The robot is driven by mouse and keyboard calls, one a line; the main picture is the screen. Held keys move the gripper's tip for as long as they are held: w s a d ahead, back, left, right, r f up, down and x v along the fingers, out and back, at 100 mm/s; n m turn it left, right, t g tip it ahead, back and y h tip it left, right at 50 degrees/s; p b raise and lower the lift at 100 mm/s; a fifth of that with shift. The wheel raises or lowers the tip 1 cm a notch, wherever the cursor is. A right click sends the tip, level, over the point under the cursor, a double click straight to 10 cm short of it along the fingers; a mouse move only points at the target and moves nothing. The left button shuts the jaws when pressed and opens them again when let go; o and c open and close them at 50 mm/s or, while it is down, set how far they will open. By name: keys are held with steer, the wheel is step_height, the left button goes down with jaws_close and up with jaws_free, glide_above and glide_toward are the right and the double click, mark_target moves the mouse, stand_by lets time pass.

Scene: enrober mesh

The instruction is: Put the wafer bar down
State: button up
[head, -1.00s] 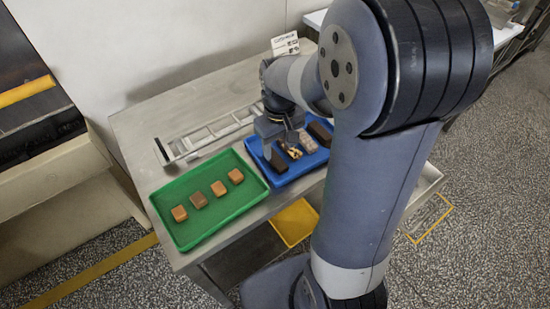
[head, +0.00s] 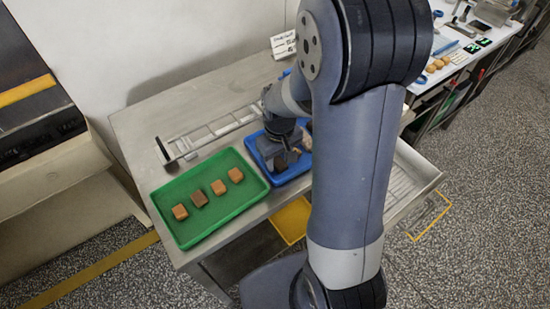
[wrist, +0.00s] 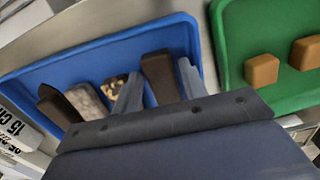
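A dark brown bar (wrist: 158,72), which I take to be the wafer bar, lies between the two fingers of my gripper (wrist: 160,80) in the wrist view, at the blue tray (wrist: 60,68). The fingers stand close along both sides of it. I cannot tell whether they press on it or whether its underside touches the tray floor. In the head view my gripper (head: 283,158) is low over the blue tray (head: 291,181) and hides most of its contents. A nut-topped bar (wrist: 116,84), a speckled bar (wrist: 88,101) and another dark bar (wrist: 60,106) lie beside it.
A green tray (head: 215,222) with several brown pieces sits at the left, next to the blue tray. A metal rack (head: 215,130) lies behind both trays. A printed card (head: 284,45) stands at the back. A second worktable (head: 455,55) is at the upper right.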

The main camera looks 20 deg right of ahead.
steer(key=c, duration=0.6)
steer(key=shift+o, duration=0.2)
